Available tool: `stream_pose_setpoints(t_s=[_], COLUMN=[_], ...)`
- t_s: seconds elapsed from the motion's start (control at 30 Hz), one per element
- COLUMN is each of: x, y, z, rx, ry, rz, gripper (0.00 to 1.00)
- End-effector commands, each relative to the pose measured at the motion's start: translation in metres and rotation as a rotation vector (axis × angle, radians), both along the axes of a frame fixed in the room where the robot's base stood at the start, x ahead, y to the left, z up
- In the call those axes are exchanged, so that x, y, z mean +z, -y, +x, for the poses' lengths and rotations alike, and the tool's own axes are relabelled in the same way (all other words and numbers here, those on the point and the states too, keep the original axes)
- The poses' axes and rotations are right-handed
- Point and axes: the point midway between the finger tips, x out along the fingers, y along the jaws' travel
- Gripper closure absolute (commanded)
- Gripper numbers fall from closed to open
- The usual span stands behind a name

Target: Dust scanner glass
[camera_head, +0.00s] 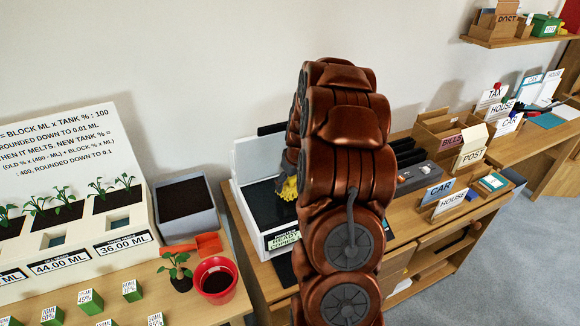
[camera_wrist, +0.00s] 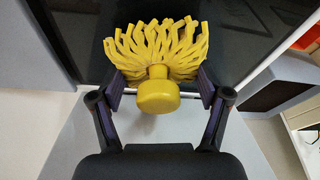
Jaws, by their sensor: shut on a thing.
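The scanner (camera_head: 262,225) is a pale box with a dark glass top and a raised light lid behind it, on the wooden desk. Its dark glass (camera_wrist: 200,25) also fills the upper part of the wrist view. My gripper (camera_wrist: 158,92) is shut on the yellow duster (camera_wrist: 158,48), around its knob-like handle. The duster's fringed strands spread over the dark glass; I cannot tell whether they touch it. In the head view the duster (camera_head: 287,188) shows at the left edge of my arm, which hides my gripper and the scanner's right part.
A red pot (camera_head: 215,279), a seedling (camera_head: 179,272) and a grey planter box (camera_head: 186,206) stand left of the scanner. Right of it are a dark grey device (camera_head: 418,176), label cards (camera_head: 437,192) and a wooden sorter box (camera_head: 440,133).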

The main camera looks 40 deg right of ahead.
Motion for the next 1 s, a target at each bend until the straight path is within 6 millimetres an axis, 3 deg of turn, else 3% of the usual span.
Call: stream_pose_setpoints(t_s=[0.03,0.6,1.0], x=[0.011,0.060,0.067], y=[0.001,-0.005,-0.005], z=[0.002,0.005,0.005], rx=[0.000,0.011,0.012], ry=[0.007,0.005,0.004], rz=[-0.006,-0.004,-0.003], gripper=[0.62,0.62,0.62])
